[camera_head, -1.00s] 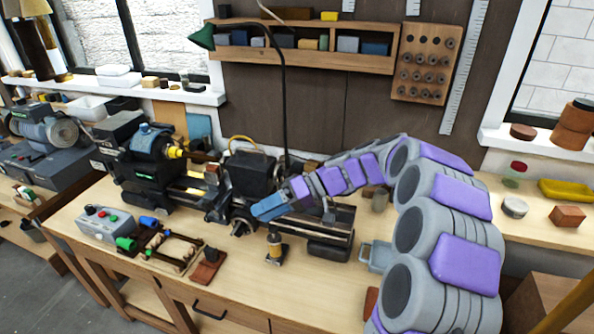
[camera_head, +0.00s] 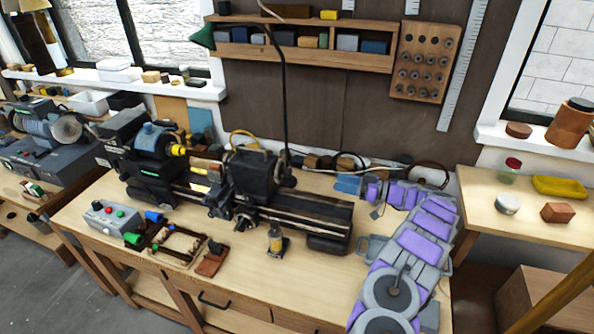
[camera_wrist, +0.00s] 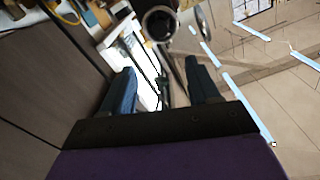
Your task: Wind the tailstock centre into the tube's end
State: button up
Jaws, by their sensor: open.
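The lathe (camera_head: 330,209) stands on the bench, with a yellow-nosed headstock (camera_head: 155,142) at its left. A dark block (camera_head: 252,180) on the bed, with a round part on its right, looks like the tailstock. The tube and the centre's tip are too small or hidden to tell apart between headstock and block. My gripper (camera_head: 348,184) is behind the bed's right end, apart from the block. In the wrist view my gripper (camera_wrist: 163,86) has two blue fingers spread with nothing between them. A round metal end (camera_wrist: 160,23) shows beyond the fingertips; I cannot tell which part it is.
A control box (camera_head: 112,215), a small wooden frame (camera_head: 170,247) and a bottle (camera_head: 275,240) stand in front of the lathe. A thin lamp stem (camera_head: 286,110) rises behind it. A grey-blue tray (camera_head: 373,247) lies near my arm. A wall shelf (camera_head: 300,48) is above.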

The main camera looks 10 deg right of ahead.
aim_at(291, 173)
jog(key=p+x, duration=0.1)
jog(key=x, duration=1.6)
jog(key=shift+w+a+f, duration=0.1)
jog(key=shift+w+a, duration=0.05)
jog(key=shift+a, duration=0.2)
jog(key=shift+d, duration=0.5)
jog(key=shift+c, duration=0.2)
jog(key=shift+a, duration=0.5)
jog(key=c, duration=1)
jog(key=shift+d, duration=0.1)
jog(key=shift+f+b, duration=0.1)
jog(key=shift+b, duration=0.2)
